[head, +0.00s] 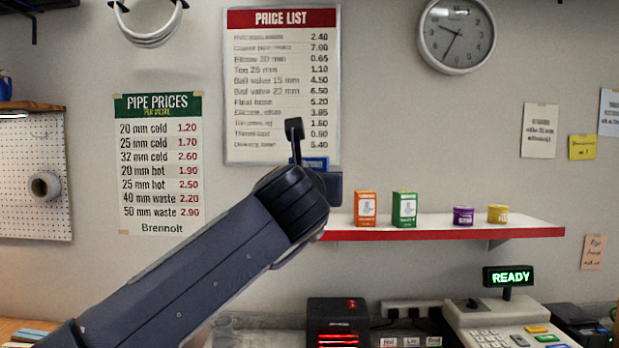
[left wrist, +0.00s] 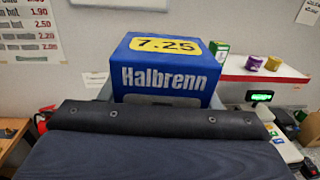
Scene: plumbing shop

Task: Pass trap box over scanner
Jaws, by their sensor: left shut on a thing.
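The trap box is blue, with "Halbrenn" in white and a yellow 7.25 label. It fills the upper middle of the left wrist view (left wrist: 165,72). In the head view only a small blue piece (head: 316,162) shows behind my left gripper (head: 312,168). My left gripper is shut on the box and holds it up in front of the wall, left of the shelf. The scanner (head: 337,322), a black unit with glowing red lines, stands on the counter at the bottom middle, well below the box. My right gripper is not in view.
A red-edged shelf (head: 440,232) holds two small cartons and two tubs, right of my gripper. A cash register (head: 500,325) with a green READY display (head: 508,276) stands right of the scanner. A price list (head: 281,85) hangs behind the gripper.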

